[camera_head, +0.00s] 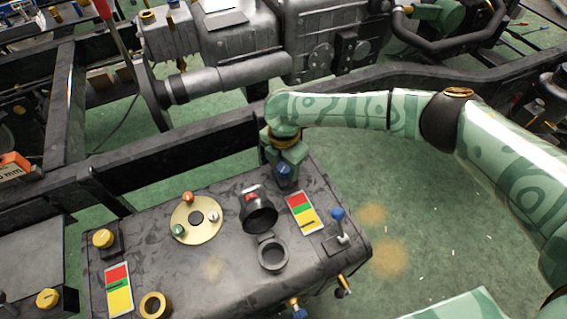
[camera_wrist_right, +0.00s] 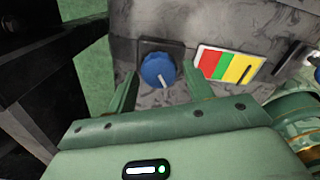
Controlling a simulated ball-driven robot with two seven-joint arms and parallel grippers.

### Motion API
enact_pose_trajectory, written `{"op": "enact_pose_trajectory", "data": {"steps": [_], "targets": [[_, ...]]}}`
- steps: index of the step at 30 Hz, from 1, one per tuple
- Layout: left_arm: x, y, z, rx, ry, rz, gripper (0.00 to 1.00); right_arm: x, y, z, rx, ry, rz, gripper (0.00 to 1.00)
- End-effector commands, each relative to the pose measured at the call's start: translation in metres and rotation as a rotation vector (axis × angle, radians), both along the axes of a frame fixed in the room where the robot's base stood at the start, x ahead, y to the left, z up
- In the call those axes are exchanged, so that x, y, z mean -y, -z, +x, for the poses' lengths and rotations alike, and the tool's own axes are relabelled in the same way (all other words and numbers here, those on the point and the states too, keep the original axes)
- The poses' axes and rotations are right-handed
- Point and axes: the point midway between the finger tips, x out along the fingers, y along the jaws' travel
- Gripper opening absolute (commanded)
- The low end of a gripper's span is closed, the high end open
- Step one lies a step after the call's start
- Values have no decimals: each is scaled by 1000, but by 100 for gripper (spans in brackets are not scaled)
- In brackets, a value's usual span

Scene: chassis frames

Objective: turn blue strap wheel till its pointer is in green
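The blue strap wheel (camera_head: 284,175) sits at the far edge of the dark tank top, partly covered by my right gripper (camera_head: 286,160). In the right wrist view the wheel (camera_wrist_right: 157,69) is a round blue knob with a white line on it. My right gripper (camera_wrist_right: 160,76) is open there, one finger on each side of the wheel; I cannot tell whether they touch it. A card with red, green and yellow bands (camera_wrist_right: 227,66) lies right of the wheel. A thin dark pointer mark shows in its yellow band. The card also shows in the head view (camera_head: 303,213). My left gripper is out of view.
A black cup-like part (camera_head: 260,213) and an open ring (camera_head: 272,254) stand near the card. A blue-tipped lever (camera_head: 339,224) is to its right. A second banded card (camera_head: 118,290) and a yellow knob (camera_head: 103,238) are at left. Green floor is free at right.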

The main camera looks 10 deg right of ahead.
Motion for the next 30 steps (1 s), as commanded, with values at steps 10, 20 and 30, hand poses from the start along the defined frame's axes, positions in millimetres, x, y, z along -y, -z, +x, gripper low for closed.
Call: {"op": "enact_pose_trajectory", "data": {"steps": [10,20,30], "targets": [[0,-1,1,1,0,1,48,0,-1,0,0,7,0,14],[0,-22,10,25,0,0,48,-1,-5,0,1,148,0,14],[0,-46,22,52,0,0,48,-1,-4,1,-1,400,-1,14]]}}
